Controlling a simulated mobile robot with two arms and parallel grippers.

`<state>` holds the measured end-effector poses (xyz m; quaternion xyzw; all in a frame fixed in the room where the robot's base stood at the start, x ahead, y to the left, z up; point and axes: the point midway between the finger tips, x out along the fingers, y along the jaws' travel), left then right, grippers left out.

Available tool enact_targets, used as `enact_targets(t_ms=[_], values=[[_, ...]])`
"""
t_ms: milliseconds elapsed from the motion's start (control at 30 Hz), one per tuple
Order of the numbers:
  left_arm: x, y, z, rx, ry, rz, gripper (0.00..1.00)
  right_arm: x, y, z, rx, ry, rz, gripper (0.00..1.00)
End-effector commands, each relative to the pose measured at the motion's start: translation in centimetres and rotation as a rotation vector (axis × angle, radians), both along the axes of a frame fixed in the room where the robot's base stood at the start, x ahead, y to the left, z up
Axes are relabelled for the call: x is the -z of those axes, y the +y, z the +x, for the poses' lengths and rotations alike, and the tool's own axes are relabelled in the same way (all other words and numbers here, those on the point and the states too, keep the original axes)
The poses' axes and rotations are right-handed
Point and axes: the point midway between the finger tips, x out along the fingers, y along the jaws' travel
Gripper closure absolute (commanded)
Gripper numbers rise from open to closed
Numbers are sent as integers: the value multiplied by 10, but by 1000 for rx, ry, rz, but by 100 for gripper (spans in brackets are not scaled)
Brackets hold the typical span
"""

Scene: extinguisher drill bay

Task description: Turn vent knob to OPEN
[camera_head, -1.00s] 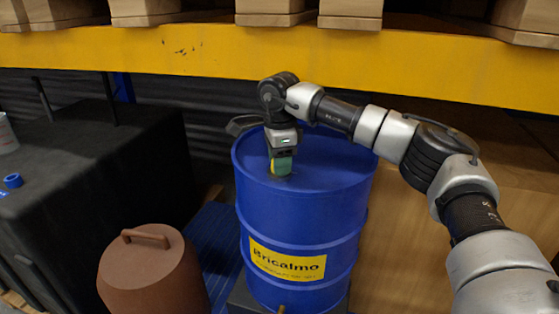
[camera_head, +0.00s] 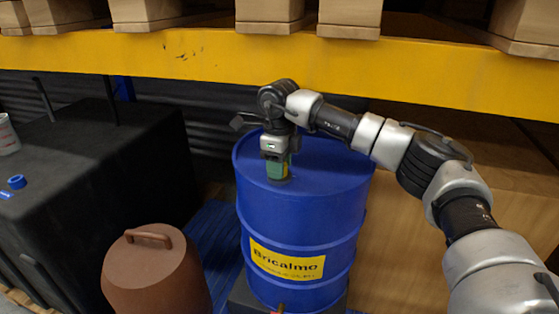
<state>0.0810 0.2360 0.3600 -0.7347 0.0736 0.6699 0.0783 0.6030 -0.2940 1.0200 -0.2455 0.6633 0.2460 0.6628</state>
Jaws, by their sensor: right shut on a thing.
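A blue drum (camera_head: 325,215) with a yellow "Bricalmo" label stands upright in the middle of the head view. On its top, toward the left, is a small green and yellow knob (camera_head: 279,174). My right gripper (camera_head: 277,164) points down from above the drum top and is shut on this knob. The gripper body hides part of the knob, and I cannot read any marking on it. My left gripper is not in view.
A yellow rack beam (camera_head: 200,52) with wooden blocks above it runs behind the drum. A black box (camera_head: 90,180) stands at left with a small blue cap (camera_head: 17,182) on it. A brown lidded container (camera_head: 150,270) stands at front left. A wooden crate (camera_head: 400,250) is at right.

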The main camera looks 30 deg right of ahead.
Motion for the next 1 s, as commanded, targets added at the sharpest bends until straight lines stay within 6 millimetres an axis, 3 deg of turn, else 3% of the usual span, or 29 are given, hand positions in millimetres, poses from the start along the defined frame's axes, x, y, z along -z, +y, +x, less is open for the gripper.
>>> enact_targets(t_ms=[600,1000], values=[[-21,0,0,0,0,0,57,-2,0,0,581,-3,1,82],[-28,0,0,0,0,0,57,-2,0,1,869,-3,2,82]])
